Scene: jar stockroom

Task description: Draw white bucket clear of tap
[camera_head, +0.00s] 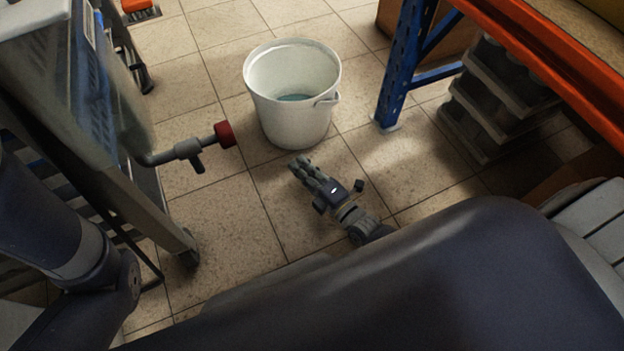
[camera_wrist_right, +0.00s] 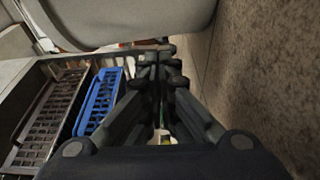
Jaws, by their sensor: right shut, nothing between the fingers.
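The white bucket (camera_head: 290,118) stands upright on the tiled floor with some bluish liquid inside and a handle lug on its right side. The tap (camera_head: 185,150) sticks out from the tank at the left and ends in a red part (camera_head: 224,134) just left of the bucket, with a small gap showing between them. My right gripper (camera_head: 299,163) is shut and empty, with its fingertips in front of the bucket's base; I cannot tell if they touch. The right gripper (camera_wrist_right: 165,58) also shows in the right wrist view, under a pale curved wall that looks like the bucket (camera_wrist_right: 125,18). My left gripper is out of view.
A tank on a wheeled frame (camera_head: 150,205) stands at the left. A blue rack post (camera_head: 398,75) and stacked grey trays (camera_head: 490,95) stand at the right. The wrist view shows a blue crate (camera_wrist_right: 98,102). Floor between bucket and rack post is clear.

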